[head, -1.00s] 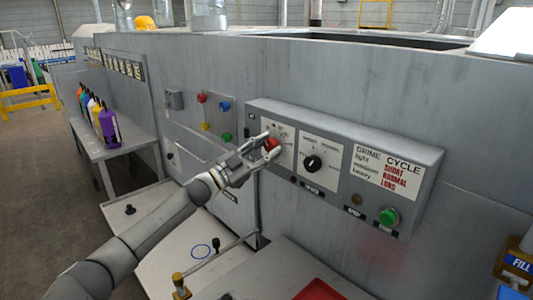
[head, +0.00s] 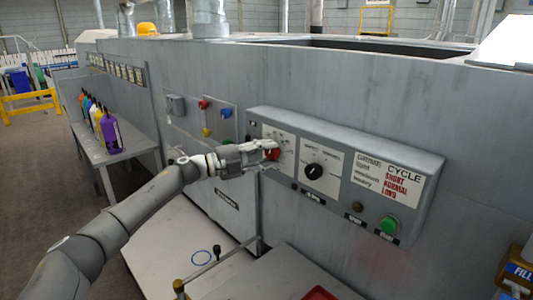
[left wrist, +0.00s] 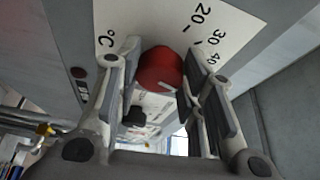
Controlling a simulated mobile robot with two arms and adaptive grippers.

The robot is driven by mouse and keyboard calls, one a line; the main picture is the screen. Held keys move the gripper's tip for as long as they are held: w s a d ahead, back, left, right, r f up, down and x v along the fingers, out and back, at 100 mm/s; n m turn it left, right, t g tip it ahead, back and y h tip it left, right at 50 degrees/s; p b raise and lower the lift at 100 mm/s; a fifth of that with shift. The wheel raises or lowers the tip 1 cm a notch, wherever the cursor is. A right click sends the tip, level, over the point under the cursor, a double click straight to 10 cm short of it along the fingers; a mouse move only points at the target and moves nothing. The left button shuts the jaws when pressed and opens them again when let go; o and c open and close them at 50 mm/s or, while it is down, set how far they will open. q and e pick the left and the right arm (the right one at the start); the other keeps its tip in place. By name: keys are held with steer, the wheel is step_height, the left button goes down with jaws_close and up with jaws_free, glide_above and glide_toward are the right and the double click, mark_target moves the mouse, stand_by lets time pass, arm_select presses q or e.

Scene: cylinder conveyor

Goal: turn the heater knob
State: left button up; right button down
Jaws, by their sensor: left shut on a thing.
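The red heater knob (head: 273,154) sits on a white dial plate at the left end of the grey control box (head: 420,158). In the left wrist view the knob (left wrist: 160,68) shows between the fingers, with a white pointer mark and the plate's °C, 20, 30 and 40 markings around it. My left gripper (head: 270,149) is shut on the knob, its fingers on either side of it. It also shows in the left wrist view (left wrist: 163,88). My right gripper is in neither view.
A black knob (head: 314,171) is right of the red one, and a green button (head: 389,225) is farther right. Coloured buttons (head: 214,119) are on the wall to the left. Bottles (head: 110,132) stand on a side table (head: 127,154). A red tray (head: 319,293) is below.

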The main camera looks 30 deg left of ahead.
arm_select(q)
steer(key=shift+m+g+y, duration=0.3)
steer(key=shift+m+g, duration=0.1)
steer(key=shift+m, duration=0.6)
steer(key=shift+p, duration=0.3)
steer(key=o, duration=1)
steer(key=shift+o, duration=0.2)
steer(key=v, duration=1.2)
steer(key=shift+d, duration=0.1)
